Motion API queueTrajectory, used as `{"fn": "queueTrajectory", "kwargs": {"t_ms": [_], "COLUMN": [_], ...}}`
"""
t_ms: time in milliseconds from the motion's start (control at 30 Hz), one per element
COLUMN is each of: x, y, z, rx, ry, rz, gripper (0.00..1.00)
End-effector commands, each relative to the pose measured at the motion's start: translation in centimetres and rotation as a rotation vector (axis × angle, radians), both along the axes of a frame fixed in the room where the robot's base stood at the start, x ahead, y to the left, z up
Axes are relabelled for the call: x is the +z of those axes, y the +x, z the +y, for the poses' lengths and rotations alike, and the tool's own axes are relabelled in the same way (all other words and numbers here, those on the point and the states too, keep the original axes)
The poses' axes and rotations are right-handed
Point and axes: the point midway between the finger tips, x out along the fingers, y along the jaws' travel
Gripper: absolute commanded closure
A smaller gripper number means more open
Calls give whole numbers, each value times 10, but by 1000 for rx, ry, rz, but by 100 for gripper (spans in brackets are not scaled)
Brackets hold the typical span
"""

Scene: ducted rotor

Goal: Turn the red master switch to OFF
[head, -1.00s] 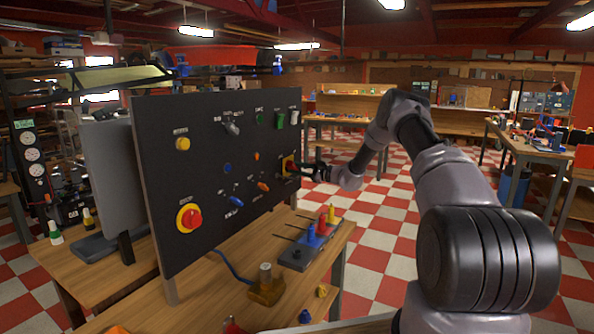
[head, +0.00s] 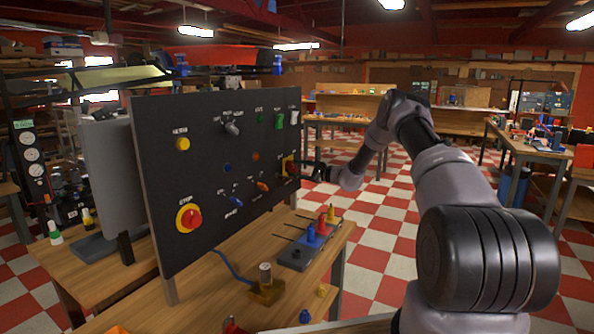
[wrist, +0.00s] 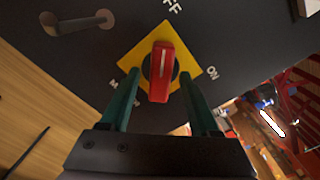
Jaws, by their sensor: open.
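The red master switch (wrist: 160,72) sits on a yellow diamond plate (wrist: 137,58) on the dark panel. My gripper (wrist: 160,80) is open, with one green finger on each side of the red handle and gaps visible between. In the head view the switch (head: 291,168) is at the panel's right edge, with my gripper (head: 303,171) in front of it. The plate's lower label is partly hidden by a finger.
The dark panel (head: 165,215) also carries a red stop button (head: 190,217), a yellow button (head: 182,144) and other switches. A tool rack (head: 293,257) stands on the bench below.

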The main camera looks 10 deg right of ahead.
Motion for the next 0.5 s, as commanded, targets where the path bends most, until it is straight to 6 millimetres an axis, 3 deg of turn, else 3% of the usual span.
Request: {"fn": "queueTrajectory", "kwargs": {"t_ms": [167,500], "x": [1,0], "y": [-5,-45], "z": [-7,-58], "rx": [-1,-3], "ry": [-1,0], "rz": [-1,2], "gripper": [38,38]}}
